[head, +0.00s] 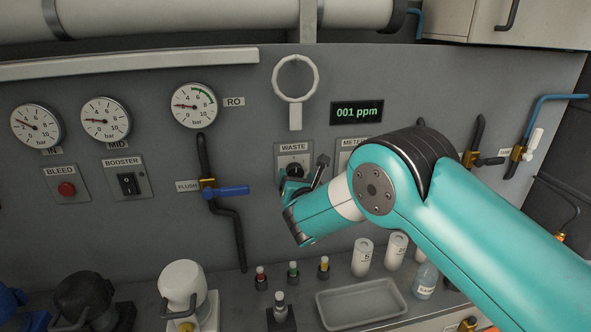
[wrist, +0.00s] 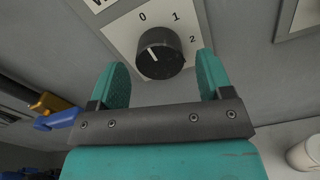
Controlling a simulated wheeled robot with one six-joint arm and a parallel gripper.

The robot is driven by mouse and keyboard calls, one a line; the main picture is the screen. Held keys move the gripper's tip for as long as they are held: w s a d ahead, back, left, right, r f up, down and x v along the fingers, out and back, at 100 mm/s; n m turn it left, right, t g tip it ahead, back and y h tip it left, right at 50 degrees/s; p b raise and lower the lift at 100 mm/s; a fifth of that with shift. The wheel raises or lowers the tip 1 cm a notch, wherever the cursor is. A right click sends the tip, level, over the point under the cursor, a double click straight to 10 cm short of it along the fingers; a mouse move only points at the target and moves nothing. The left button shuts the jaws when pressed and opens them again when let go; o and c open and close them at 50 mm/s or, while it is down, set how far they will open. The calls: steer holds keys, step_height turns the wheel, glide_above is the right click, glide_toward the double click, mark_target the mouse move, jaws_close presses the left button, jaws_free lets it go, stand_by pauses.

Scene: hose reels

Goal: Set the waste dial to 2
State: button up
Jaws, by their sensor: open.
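The waste dial (wrist: 159,55) is a round black knob with a white pointer line on a pale plate marked 0, 1 and 2. Its pointer line tilts up and left, roughly toward the 0. In the head view the knob (head: 295,170) shows under the WASTE label, partly covered by my gripper. My gripper (wrist: 160,78) is open, with its two teal fingers on either side below the knob in the wrist view. I see no contact; the exact gap to the knob is unclear. My gripper also shows in the head view (head: 304,178).
A METER plate (head: 352,144) sits just right of the dial, partly behind my arm. A blue-handled FLUSH valve (head: 232,191) is at left. Above are a ring on a hook (head: 295,98) and a display reading 001 ppm (head: 357,112). A grey tray (head: 345,322) and bottles stand below.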

steer(key=shift+x, duration=0.85)
steer(key=c, duration=0.9)
steer(key=shift+f, duration=0.1)
